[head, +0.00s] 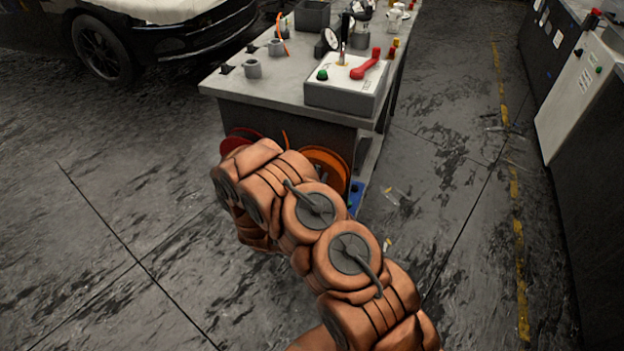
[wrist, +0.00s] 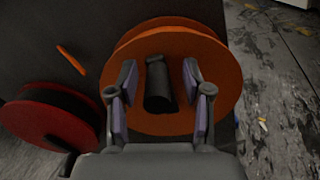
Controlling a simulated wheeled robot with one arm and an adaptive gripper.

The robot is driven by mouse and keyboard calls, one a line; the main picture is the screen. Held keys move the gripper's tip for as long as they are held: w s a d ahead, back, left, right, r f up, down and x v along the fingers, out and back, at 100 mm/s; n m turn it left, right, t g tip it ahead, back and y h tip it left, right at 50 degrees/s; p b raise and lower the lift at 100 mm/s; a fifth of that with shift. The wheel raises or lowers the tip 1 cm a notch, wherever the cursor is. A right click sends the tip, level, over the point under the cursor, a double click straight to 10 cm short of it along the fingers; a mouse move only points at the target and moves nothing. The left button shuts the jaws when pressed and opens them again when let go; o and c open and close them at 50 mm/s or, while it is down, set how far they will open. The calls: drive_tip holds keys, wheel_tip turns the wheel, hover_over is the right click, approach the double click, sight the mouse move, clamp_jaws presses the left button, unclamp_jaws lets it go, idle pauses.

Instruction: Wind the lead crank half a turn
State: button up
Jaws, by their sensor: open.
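An orange reel (wrist: 205,55) with a black crank grip (wrist: 158,85) sticking out of its face fills the middle of the wrist view. My gripper (wrist: 159,75) is open, with one finger pad left of the grip and the other right of it. Gaps show on both sides, and I cannot tell how deep the grip sits between the pads. In the head view the orange reel (head: 335,160) is on the front side of the workbench, partly hidden by my arm. My gripper and the grip are hidden there.
A red reel (wrist: 45,125) is left of the orange one, with an orange strip (wrist: 71,60) above it.

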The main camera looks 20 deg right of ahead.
drive_tip(key=v, duration=1.2)
idle(0.6)
